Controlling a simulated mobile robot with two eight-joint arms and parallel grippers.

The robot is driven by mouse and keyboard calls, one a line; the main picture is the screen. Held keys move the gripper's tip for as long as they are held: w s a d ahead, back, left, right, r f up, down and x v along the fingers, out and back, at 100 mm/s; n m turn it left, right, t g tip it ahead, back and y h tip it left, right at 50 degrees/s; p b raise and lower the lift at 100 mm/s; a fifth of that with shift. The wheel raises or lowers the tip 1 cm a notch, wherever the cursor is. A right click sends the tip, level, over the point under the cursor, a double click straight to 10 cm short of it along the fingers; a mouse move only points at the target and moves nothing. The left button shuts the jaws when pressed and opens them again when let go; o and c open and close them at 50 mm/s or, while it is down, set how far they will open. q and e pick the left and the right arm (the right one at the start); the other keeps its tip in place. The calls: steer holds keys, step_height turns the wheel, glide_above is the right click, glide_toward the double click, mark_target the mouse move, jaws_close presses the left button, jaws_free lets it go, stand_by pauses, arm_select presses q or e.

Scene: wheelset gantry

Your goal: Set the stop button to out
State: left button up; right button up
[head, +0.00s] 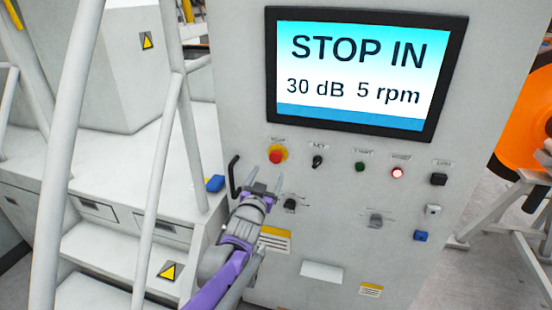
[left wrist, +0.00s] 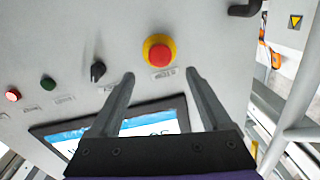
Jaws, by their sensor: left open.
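The stop button (head: 276,156) is a red mushroom head on a yellow ring, at the upper left of the control panel. It also shows in the left wrist view (left wrist: 159,52), ahead of my fingers. The screen (head: 362,68) above it reads "STOP IN", "30 dB" and "5 rpm". My left gripper (head: 266,186) is open and empty, just below the button in the head view. In the left wrist view its two fingers (left wrist: 161,75) point toward the panel, one on each side of the button's line, apart from it. My right gripper is in neither view.
A black selector knob (head: 317,161), a green button (head: 360,168) and a lit red lamp (head: 397,172) sit right of the stop button. A black handle (head: 233,176) stands out to its left. White stair rails (head: 158,190) rise left of the panel.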

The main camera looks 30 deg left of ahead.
mark_target(275, 159)
arm_select(q)
steer(key=p+x, duration=0.1)
steer(key=x, duration=0.7)
steer(key=shift+w+a+f, duration=0.1)
steer(key=shift+w, duration=0.3)
jaws_close()
